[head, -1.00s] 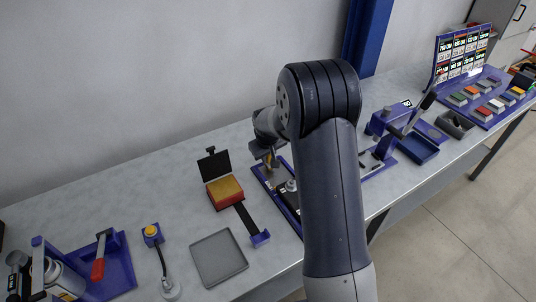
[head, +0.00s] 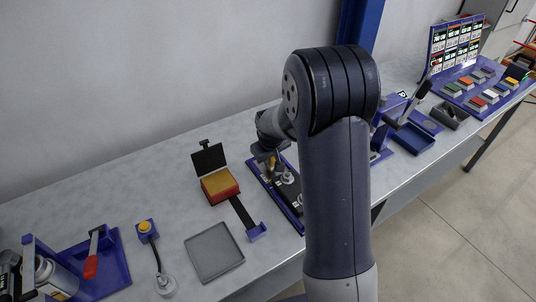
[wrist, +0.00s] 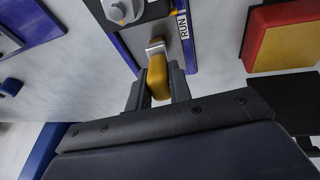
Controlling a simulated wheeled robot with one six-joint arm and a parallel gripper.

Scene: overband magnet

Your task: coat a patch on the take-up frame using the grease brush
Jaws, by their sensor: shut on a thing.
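My gripper (wrist: 157,90) is shut on a yellow piece (wrist: 158,75) with a short metal end, at the blue-edged panel (wrist: 117,45). I cannot tell whether this piece is the grease brush or a part fixed to the panel. The panel carries a round grey knob (wrist: 122,10) and a RUN label (wrist: 183,26). In the head view my gripper (head: 268,165) points down over the panel (head: 255,172), partly behind my arm. A red-handled tool (head: 91,262) lies in the blue tray at the left. I cannot make out which thing is the take-up frame.
A red box with a yellow pad (head: 219,185) and raised black lid stands left of the panel. A blue bin (head: 414,138) and a coloured-block board (head: 485,88) are at the right.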

